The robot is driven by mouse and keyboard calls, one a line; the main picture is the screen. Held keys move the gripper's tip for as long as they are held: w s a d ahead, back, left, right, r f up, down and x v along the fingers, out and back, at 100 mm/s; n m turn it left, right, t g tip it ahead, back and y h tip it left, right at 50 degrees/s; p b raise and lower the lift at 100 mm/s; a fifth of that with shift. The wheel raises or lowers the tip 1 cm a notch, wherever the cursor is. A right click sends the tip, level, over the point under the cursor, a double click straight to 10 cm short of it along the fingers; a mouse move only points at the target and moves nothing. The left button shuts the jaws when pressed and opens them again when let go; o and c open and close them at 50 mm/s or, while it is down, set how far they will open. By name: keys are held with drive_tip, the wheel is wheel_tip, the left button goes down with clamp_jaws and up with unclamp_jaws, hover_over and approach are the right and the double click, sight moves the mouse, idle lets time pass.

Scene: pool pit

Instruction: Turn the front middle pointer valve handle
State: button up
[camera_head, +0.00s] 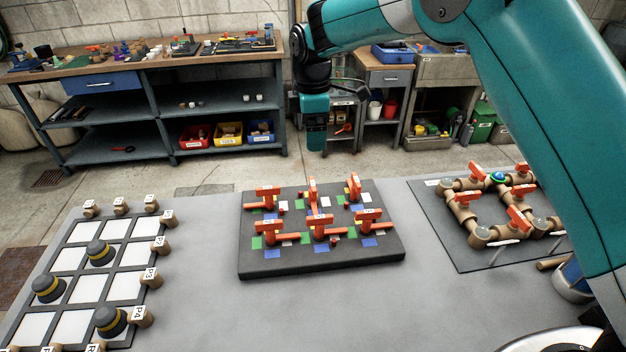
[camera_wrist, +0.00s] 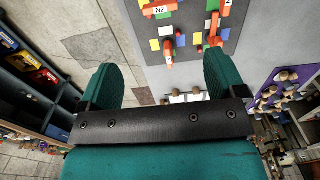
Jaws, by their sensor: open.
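A dark board (camera_head: 345,262) on the grey table carries two rows of orange pointer valve handles. The front middle handle (camera_head: 321,223) sits in the near row, between a left and a right neighbour. My gripper (camera_head: 316,143) hangs pointing down above and behind the board, apart from every handle. In the wrist view my gripper (camera_wrist: 160,78) is open, with two green fingers and nothing between them. Part of the board (camera_wrist: 205,48) shows at the top there, with a handle labelled N2 (camera_wrist: 160,8). I cannot tell which handle there is the front middle one.
Coloured squares surround the handles. A grid board (camera_head: 110,275) with dark knobs lies at the left. A pipe assembly with orange valve handles (camera_head: 467,199) lies at the right, partly behind my arm. Bare grey table (camera_head: 205,235) separates the boards. A workbench (camera_head: 165,68) stands behind.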

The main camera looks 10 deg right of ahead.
sight(313, 183)
wheel_tip(313, 183, down, 15)
drive_tip(key=p, duration=0.3)
drive_tip(key=shift+p, duration=0.3)
drive_tip(key=c, duration=0.9)
